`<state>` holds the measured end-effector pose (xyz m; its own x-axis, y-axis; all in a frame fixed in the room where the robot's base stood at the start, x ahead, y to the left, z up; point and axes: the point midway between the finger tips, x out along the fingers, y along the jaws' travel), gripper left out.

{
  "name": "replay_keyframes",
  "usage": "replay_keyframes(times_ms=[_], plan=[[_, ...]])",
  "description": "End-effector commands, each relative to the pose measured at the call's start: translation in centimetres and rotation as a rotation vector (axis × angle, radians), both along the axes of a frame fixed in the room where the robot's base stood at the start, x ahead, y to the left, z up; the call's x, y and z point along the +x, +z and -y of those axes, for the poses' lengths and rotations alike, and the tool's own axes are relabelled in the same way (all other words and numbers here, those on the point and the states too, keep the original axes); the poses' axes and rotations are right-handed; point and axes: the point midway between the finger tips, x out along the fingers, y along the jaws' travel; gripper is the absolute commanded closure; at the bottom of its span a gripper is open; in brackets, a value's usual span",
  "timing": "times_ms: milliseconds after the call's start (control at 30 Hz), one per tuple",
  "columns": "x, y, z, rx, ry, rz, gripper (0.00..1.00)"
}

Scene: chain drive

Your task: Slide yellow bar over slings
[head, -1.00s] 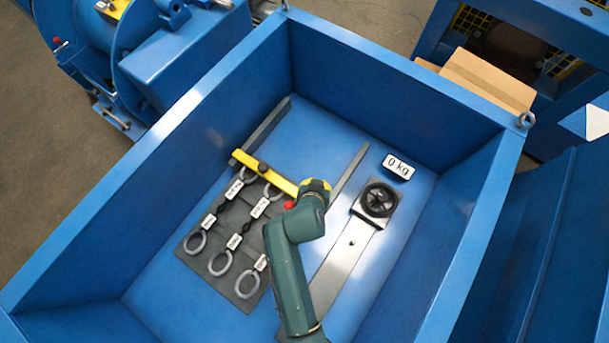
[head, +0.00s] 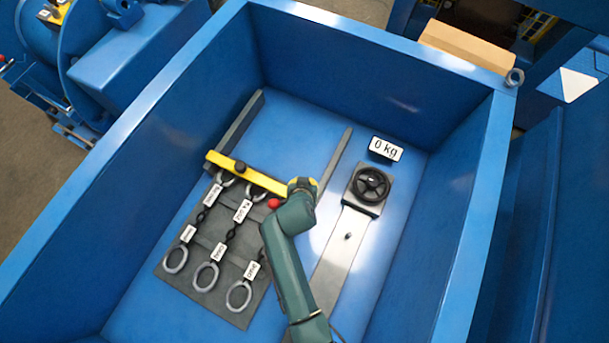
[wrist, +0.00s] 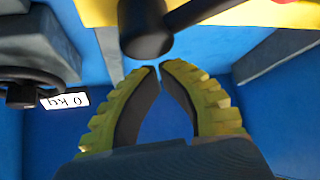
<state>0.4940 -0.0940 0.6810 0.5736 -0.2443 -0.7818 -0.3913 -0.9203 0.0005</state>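The yellow bar (head: 225,163) lies across the far ends of the slings (head: 236,216), with a dark knob (head: 240,167) on top. The slings lie side by side on a grey plate, with white labels and grey end rings. My gripper (head: 302,184) is at the bar's right end and hides that end in the head view. In the wrist view my gripper (wrist: 160,67) has its yellow ribbed fingers drawn together at the tips, with nothing between them. A black knob (wrist: 145,35) by the yellow bar (wrist: 240,12) stands just beyond the fingertips; contact is unclear.
A red ball (head: 274,203) sits by the bar's right part. Grey rails (head: 238,130) run on both sides. A black handwheel (head: 371,184) and a 0 kg display (head: 386,149) stand to the right. High blue walls (head: 375,60) enclose everything.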

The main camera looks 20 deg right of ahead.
Motion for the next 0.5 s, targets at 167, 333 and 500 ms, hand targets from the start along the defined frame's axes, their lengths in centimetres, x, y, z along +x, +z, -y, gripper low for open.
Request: replay_keyframes(times_ms=[167, 333, 500], plan=[[-1.08, 0.11, -0.47, 0.0, 0.001, 0.001, 1.0], [-1.16, 0.08, -0.49, 0.0, 0.0, 0.001, 1.0], [-1.37, 0.16, -0.65, 0.0, 0.0, -0.001, 1.0]])
